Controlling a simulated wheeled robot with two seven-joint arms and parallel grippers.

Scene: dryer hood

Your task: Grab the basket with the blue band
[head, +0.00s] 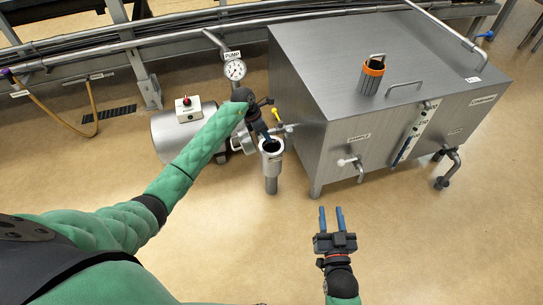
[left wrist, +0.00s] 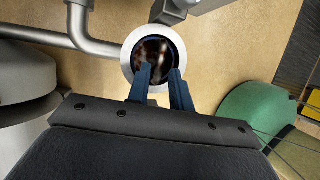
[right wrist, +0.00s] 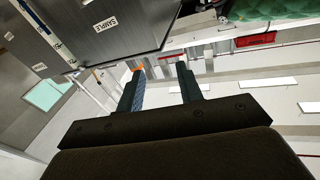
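No basket with a blue band can be made out in any view. A grey perforated-looking basket with an orange band (head: 371,79) and a wire handle stands on the tank top. My left gripper (head: 269,137) points down at the round mouth of an upright metal housing (head: 272,168). In the left wrist view its narrowly spaced fingers (left wrist: 162,74) overlap the housing's pale rim (left wrist: 127,66), with a gap between them. The housing's inside is dark with brownish glints, and its contents are unclear. My right gripper (head: 331,213) is open and empty above the floor, in front of the tank.
The large steel tank (head: 340,55) with a SAMPLE valve (head: 349,161) fills the back right. A pump (head: 176,134), a gauge (head: 235,69) and a yellow-handled valve (head: 276,115) crowd my left gripper. The floor in front is clear.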

